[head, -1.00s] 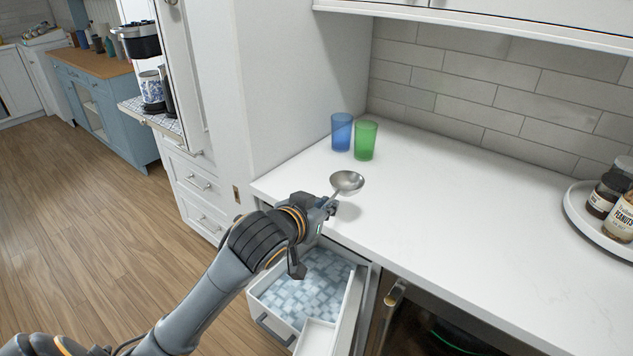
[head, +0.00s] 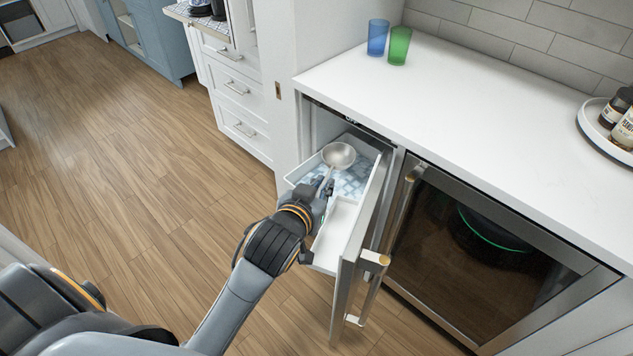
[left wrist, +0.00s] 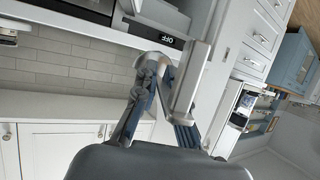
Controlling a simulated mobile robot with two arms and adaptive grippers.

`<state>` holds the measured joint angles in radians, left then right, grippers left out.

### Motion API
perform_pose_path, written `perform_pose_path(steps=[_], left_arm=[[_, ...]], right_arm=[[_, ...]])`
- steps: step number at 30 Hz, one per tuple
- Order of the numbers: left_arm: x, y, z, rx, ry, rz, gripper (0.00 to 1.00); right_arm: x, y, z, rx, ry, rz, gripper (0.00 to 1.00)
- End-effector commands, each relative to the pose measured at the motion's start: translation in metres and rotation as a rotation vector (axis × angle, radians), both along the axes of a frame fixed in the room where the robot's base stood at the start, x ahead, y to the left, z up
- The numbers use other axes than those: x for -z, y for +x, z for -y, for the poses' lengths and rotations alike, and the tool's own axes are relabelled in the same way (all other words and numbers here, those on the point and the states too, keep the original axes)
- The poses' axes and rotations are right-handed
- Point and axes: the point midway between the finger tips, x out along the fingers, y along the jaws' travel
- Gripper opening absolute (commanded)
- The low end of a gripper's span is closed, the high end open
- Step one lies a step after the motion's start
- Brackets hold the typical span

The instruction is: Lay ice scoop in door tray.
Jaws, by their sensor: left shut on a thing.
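The metal ice scoop (head: 339,156) has a round bowl on a thin handle. My left gripper (head: 324,188) is shut on the handle and holds the scoop with its bowl up, in front of the ice bin. The white door tray (head: 336,232) sits on the inner side of the open ice maker door (head: 366,225), just right of and below the gripper. The gripper hides part of the tray. The left wrist view shows the gripper fingers (left wrist: 150,95) close up; the scoop is hard to make out there. My right gripper is not in view.
The ice bin (head: 352,184) of pale ice is inside the open cabinet. The door handle (head: 370,290) juts out right of the tray. A glass-front appliance (head: 480,240) stands beside it. Blue (head: 377,38) and green (head: 399,46) cups stand on the counter (head: 470,110).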

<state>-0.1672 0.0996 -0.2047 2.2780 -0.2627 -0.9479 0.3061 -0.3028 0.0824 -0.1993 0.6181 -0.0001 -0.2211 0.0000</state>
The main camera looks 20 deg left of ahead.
Motion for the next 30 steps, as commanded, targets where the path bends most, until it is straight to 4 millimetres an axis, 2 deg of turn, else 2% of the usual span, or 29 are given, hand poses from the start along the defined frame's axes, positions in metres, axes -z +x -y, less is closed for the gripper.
perform_pose_path(steps=[8, 15, 18, 22, 30], left_arm=[[0.048, 0.029, 0.001, -0.013, 0.002, -0.001, 0.00], [0.110, 0.053, 0.010, -0.008, 0.000, -0.006, 0.00], [0.131, 0.058, 0.016, 0.000, -0.002, -0.007, 0.00], [0.146, 0.060, 0.020, 0.007, -0.004, -0.007, 0.00], [0.158, 0.061, 0.022, 0.011, -0.005, -0.006, 0.00]], right_arm=[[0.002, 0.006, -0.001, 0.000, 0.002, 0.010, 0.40], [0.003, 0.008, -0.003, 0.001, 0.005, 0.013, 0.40], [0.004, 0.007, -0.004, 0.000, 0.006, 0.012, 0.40], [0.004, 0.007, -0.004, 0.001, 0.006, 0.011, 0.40], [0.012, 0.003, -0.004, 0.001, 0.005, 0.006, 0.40]])
